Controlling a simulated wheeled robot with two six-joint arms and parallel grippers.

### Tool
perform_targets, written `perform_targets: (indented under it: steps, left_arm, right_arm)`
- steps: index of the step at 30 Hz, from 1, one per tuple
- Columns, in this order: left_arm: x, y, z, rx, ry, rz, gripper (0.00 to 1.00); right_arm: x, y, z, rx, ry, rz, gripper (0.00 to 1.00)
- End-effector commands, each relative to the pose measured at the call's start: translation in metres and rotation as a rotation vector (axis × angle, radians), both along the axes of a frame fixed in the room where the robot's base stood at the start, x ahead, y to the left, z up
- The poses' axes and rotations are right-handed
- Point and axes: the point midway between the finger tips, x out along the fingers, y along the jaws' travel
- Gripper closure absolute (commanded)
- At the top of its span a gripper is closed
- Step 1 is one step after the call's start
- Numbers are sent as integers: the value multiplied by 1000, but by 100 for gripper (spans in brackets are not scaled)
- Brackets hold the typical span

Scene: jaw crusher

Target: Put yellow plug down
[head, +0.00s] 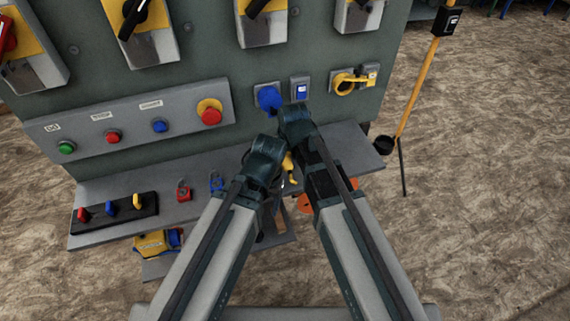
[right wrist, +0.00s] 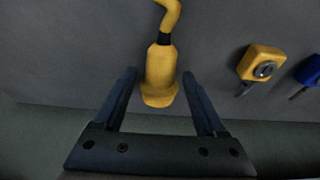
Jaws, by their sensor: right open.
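The yellow plug (right wrist: 160,75) lies on the grey shelf (right wrist: 75,50) in the right wrist view, with its yellow cable bending up from a black collar. My right gripper (right wrist: 159,76) is open, with one finger on each side of the plug and visible gaps beside it. In the head view a yellow part, apparently the plug (head: 289,165), shows between my two arms, mostly hidden by them. My left gripper (head: 265,160) is in the head view above the shelf, left of the plug; its fingers are hidden.
A yellow piece (right wrist: 262,63) and a blue piece (right wrist: 308,70) lie right of the plug. The panel carries a blue socket (head: 269,98) and a red stop button (head: 209,112). A red padlock (head: 183,191) and a black key rack (head: 120,215) sit on the shelf's left.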

Motion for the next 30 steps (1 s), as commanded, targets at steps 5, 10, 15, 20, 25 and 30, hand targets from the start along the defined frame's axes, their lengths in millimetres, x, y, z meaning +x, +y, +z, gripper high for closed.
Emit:
perform_targets:
  steps: [5, 10, 15, 20, 25, 30]
  left_arm:
    - [0, 0, 1, 0, 0, 0, 32]
    - [0, 0, 1, 0, 0, 0, 32]
    - [0, 0, 1, 0, 0, 0, 32]
    - [0, 0, 1, 0, 0, 0, 32]
    - [0, 0, 1, 0, 0, 0, 32]
    - [0, 0, 1, 0, 0, 0, 32]
  right_arm:
    - [0, 0, 1, 0, 0, 0, 26]
    - [0, 0, 1, 0, 0, 0, 53]
    - [0, 0, 1, 0, 0, 0, 84]
    - [0, 0, 1, 0, 0, 0, 100]
    - [0, 0, 1, 0, 0, 0, 100]
    - [0, 0, 1, 0, 0, 0, 100]
